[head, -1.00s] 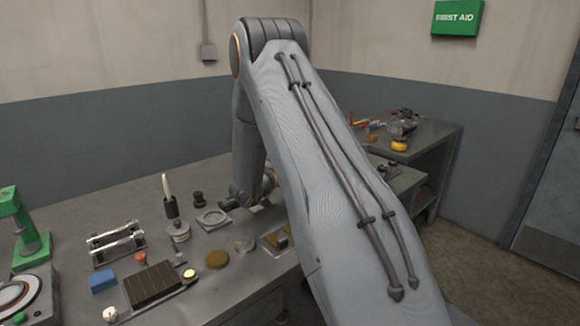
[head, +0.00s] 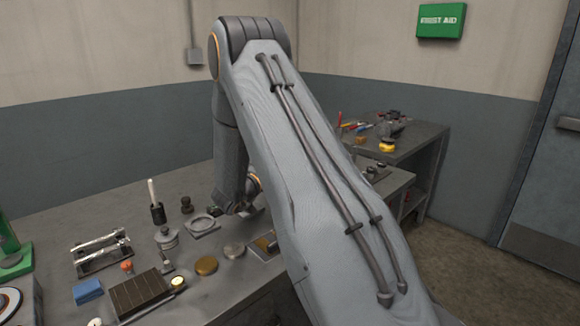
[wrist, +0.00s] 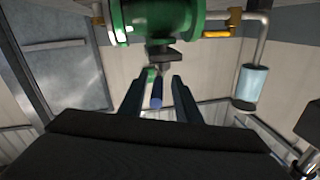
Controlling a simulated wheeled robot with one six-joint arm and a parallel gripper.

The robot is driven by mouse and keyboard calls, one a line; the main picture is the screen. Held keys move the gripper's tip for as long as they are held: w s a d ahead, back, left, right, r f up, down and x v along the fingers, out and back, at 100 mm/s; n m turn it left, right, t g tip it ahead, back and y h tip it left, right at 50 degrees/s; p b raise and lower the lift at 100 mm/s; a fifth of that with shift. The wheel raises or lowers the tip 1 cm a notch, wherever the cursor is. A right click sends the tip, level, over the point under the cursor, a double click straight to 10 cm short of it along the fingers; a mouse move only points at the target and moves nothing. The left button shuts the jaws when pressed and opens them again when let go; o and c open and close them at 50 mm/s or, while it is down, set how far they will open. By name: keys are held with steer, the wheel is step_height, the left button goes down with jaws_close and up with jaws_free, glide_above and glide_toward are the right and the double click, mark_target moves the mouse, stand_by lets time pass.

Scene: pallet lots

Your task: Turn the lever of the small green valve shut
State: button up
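In the wrist view, a green cylindrical body with flanges (wrist: 160,18) fills the top. Below it, a dark bracket-like piece (wrist: 160,55) and a small green part (wrist: 150,75) show, with a blue-tipped handle (wrist: 156,95) pointing toward me. I cannot tell for sure whether this is the small green valve's lever. My gripper (wrist: 157,88) is open, its two dark fingers on either side of the blue handle in the picture. Contact or depth between them cannot be told. In the head view the valve is not seen, and my arm hides most of the gripper.
In the wrist view, a yellow handle (wrist: 235,20) and a pale blue cylinder (wrist: 251,85) on a pipe stand to the right. In the head view, a workbench (head: 110,208) holds several small parts, a blue block (head: 88,291) among them. A second bench (head: 425,138) stands farther back.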

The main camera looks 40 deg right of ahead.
steer(key=b+v, duration=0.1)
steer(key=v, duration=0.4)
steer(key=shift+s+a, duration=0.15)
steer(key=shift+a, duration=0.15)
